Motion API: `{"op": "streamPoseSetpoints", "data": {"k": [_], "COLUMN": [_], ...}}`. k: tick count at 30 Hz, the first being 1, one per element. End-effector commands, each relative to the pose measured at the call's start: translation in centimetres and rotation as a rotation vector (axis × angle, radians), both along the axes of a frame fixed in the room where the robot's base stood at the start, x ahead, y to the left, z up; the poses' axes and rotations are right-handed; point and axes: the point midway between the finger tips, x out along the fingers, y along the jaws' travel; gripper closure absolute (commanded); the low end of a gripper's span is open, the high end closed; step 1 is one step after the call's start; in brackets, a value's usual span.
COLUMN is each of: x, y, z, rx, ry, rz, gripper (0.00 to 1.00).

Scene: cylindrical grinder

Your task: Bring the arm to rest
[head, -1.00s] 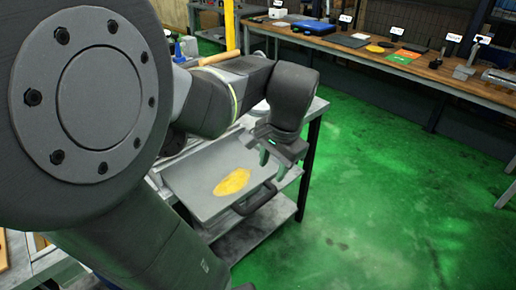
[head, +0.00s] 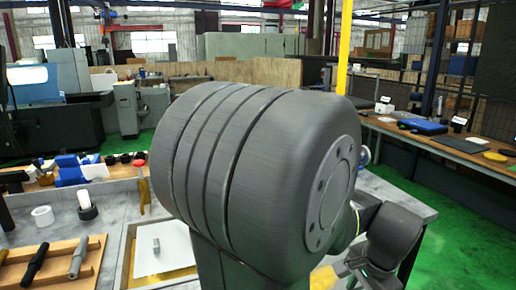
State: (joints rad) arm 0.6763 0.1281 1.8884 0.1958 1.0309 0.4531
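My arm's large grey joint housing fills the middle of the head view and hides much of the bench behind it. Beyond its right side, the arm's dark wrist bends down beside the bench. My gripper (head: 362,272) shows only in part at the bottom edge, with a small green light on it. Its fingertips are too small and cut off to tell whether they are open or shut. No held object can be seen there.
The grey bench (head: 410,196) runs behind my arm. A wooden rack (head: 60,262) with dark shafts, a white ring (head: 42,217) and a blue tool (head: 72,170) lie at left. A long table (head: 440,146) stands at right. Green floor (head: 460,245) is clear between.

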Motion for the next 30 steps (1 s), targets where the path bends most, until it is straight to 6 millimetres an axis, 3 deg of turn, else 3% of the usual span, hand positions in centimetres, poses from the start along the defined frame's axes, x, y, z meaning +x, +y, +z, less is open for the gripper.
{"op": "streamPoseSetpoints", "data": {"k": [6, 12, 30], "x": [0.7, 1.2, 1.5], "y": [0.4, 0.5, 0.7], "z": [-4.3, -6.5, -6.7], "rx": [0.003, 0.001, 0.000], "ry": [0.004, 0.003, 0.000], "rz": [0.001, 0.000, 0.001], "gripper": [0.60, 0.60, 0.60]}}
